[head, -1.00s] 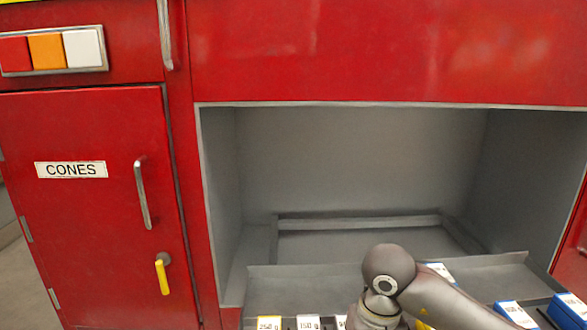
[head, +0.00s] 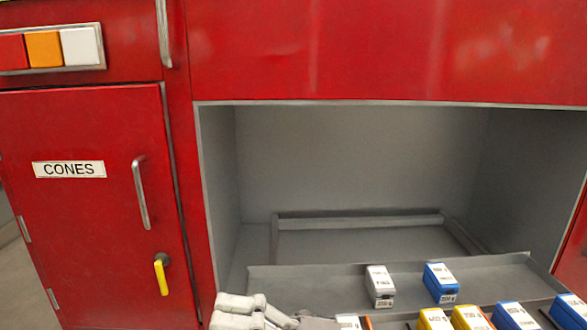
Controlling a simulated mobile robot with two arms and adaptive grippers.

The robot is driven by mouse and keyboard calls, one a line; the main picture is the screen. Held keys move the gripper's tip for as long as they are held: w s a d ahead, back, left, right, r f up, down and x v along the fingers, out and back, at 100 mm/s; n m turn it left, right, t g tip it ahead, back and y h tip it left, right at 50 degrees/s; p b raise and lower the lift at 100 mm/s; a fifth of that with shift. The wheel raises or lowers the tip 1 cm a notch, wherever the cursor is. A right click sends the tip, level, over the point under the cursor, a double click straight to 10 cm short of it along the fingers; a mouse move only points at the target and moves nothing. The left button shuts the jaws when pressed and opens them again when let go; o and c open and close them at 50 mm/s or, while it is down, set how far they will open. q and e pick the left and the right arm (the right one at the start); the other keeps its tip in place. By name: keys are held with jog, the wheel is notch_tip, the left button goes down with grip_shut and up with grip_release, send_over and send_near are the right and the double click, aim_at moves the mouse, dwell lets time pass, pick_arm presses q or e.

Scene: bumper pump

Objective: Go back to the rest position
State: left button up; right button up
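My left gripper is not in view.
A grey tray (head: 315,279) lies at the front of the open compartment (head: 350,160). A white box (head: 380,287) and a blue box (head: 440,283) stand in it. Several more boxes line the bottom right. A red door (head: 95,220) marked CONES is at left.

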jog(key=w+d+m+t+h, duration=0.5)
jog(key=w+d+m+t, duration=0.15)
jog(key=m+t, duration=0.5)
jog(key=w+d+m+t+h, duration=0.5)
jog(key=d+m+t, duration=0.3)
jog(key=m+t, duration=0.3)
jog(key=s+d+f+m+g+h, duration=0.1)
jog(key=d+f+m+g+h, duration=0.2)
jog(key=f, duration=0.4)
jog(key=s+d+f+m+g+h, duration=0.1)
jog(key=d+f+m+h, duration=0.3)
jog(key=f, duration=0.4)
jog(key=s+d+f+m+g+h, duration=0.1)
jog(key=d+f+m+g+h, duration=0.3)
jog(key=d+f, duration=0.2)
jog(key=shift+s+f+g, duration=0.2)
jog(key=shift+f+g, duration=0.15)
jog(key=shift+f, duration=0.6)
jog(key=s+d+f+g, duration=0.1)
jog(key=s+f+g, duration=0.5)
jog(key=s, duration=0.4)
jog(key=s+f+g, duration=0.4)
jog(key=s+f, duration=0.4)
jog(key=s, duration=0.1)
notch_tip(320, 180, down, 24)
jog(key=s+d+f+g, duration=0.2)
jog(key=s+d+f, duration=0.1)
jog(key=s+f, duration=1.4)
jog(key=shift+s, duration=0.2)
